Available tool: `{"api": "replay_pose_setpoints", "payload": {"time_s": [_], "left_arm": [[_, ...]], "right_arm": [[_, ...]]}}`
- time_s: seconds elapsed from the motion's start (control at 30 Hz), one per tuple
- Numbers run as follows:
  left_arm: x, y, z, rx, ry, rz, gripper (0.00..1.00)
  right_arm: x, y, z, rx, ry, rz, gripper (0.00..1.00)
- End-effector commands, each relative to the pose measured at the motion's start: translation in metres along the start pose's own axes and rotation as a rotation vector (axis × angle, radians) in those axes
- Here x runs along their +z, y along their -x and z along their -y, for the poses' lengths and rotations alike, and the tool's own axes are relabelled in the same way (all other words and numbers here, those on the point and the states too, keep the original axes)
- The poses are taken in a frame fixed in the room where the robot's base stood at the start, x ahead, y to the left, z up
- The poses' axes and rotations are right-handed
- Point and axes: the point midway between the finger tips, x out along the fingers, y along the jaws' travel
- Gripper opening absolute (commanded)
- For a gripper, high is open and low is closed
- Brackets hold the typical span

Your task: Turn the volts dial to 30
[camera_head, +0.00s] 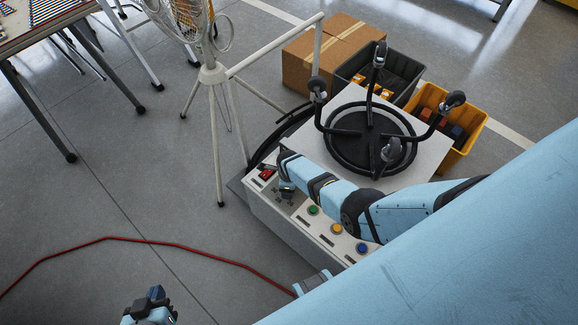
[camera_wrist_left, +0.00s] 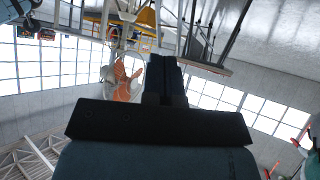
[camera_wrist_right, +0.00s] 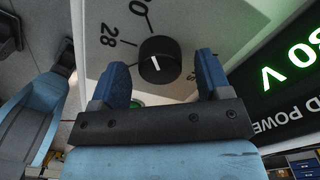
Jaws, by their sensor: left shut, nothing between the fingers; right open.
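The black volts dial (camera_wrist_right: 157,60) with a white pointer line is on a pale panel in the right wrist view. Its line points up and slightly left, between the "28" mark (camera_wrist_right: 108,38) and a partly cut-off mark ending in 0 (camera_wrist_right: 136,6). My right gripper (camera_wrist_right: 163,70) is open, one finger on each side of the dial in the picture; I cannot tell whether they touch it. In the head view it is at the panel's left end (camera_head: 287,188), hiding the dial. My left gripper (camera_head: 155,293) is shut and empty, low over the floor; it also shows in the left wrist view (camera_wrist_left: 165,72).
A green-lit display (camera_wrist_right: 292,62) ends in "0 V", its first digit partly cut. The white ground power unit (camera_head: 300,225) carries a red switch and green, orange and blue buttons. A fan stand (camera_head: 215,110) stands beside it. A red cable crosses the floor.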

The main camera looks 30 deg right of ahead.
Motion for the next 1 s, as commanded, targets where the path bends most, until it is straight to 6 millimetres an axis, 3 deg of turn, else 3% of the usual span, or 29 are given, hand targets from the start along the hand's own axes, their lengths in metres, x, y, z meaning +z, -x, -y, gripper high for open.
{"api": "replay_pose_setpoints", "payload": {"time_s": [0.23, 0.5, 0.7, 1.0], "left_arm": [[-0.024, 0.019, 0.002, -0.005, -0.037, -0.019, 0.00], [-0.023, 0.026, 0.002, -0.008, -0.053, -0.016, 0.00], [-0.027, 0.028, 0.002, -0.009, -0.058, -0.028, 0.00], [-0.026, 0.028, 0.002, -0.009, -0.059, -0.026, 0.00]], "right_arm": [[0.000, 0.057, -0.001, -0.002, -0.001, 0.002, 0.71], [-0.001, 0.110, -0.001, -0.001, -0.001, 0.000, 0.71], [-0.002, 0.128, 0.000, 0.000, -0.003, 0.000, 0.71], [-0.002, 0.130, 0.000, 0.001, -0.002, -0.001, 0.71]]}}
